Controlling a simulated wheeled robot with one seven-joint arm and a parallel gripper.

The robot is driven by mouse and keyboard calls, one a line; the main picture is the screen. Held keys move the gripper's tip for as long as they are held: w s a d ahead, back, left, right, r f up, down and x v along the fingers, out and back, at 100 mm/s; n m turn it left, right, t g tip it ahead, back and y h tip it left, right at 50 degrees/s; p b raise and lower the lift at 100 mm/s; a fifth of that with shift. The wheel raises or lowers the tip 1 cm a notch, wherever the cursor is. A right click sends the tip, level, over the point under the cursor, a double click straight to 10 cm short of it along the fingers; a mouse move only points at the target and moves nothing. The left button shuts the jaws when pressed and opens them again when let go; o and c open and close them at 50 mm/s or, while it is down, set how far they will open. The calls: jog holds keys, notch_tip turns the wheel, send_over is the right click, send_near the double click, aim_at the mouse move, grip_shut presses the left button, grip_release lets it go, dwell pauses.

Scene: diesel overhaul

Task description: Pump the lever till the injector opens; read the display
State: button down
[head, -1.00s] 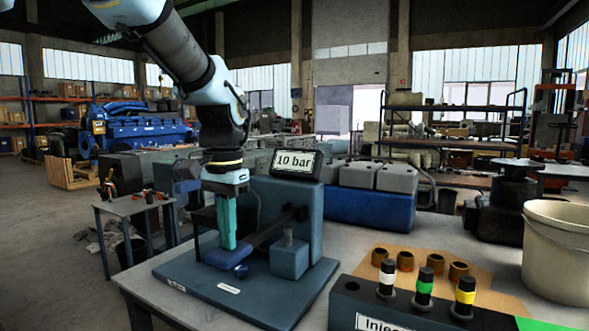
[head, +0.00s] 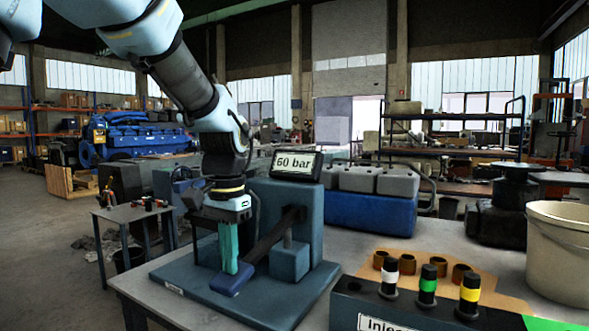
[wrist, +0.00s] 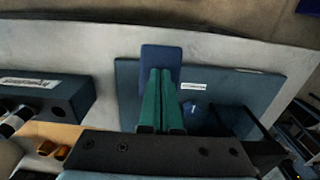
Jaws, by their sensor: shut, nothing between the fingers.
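The pump tester (head: 297,215) stands on a blue-grey base plate (head: 205,300) on the bench. Its display (head: 297,165) reads "60 bar". The dark lever (head: 270,240) slopes down to the left from the tester and ends in a blue pad (head: 232,280). My gripper (head: 231,270) points down with its green fingers shut, the tips at the pad. In the wrist view the shut fingers (wrist: 160,80) lie over the blue pad (wrist: 160,58). Whether the tips press on it cannot be told for certain.
An injector rack (head: 400,310) with white, green and yellow banded injectors stands at the front right. Several brass sleeves (head: 408,264) lie on a tan mat behind it. A pale bucket (head: 560,250) is at the right. A side table (head: 130,212) stands left.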

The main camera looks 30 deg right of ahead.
notch_tip(320, 180, up, 8)
jog(key=p, duration=0.6)
jog(key=shift+s+a+p, duration=0.15)
jog(key=shift+a+p, duration=0.15)
jog(key=shift+a, duration=0.05)
jog(key=shift+f, duration=0.15)
jog(key=shift+d+f+b, duration=0.2)
jog(key=shift+f+b, duration=2.35)
jog(key=shift+f, duration=1.65)
notch_tip(320, 180, up, 9)
jog(key=p, duration=0.7)
jog(key=shift+a+f, duration=0.2)
jog(key=shift+a, duration=0.1)
jog(key=shift+s, duration=0.1)
jog(key=shift+d+f+b, duration=0.2)
jog(key=shift+f+b, duration=2.2)
jog(key=shift+f, duration=1.8)
notch_tip(320, 180, up, 8)
jog(key=p, duration=0.7)
jog(key=shift+r, duration=0.2)
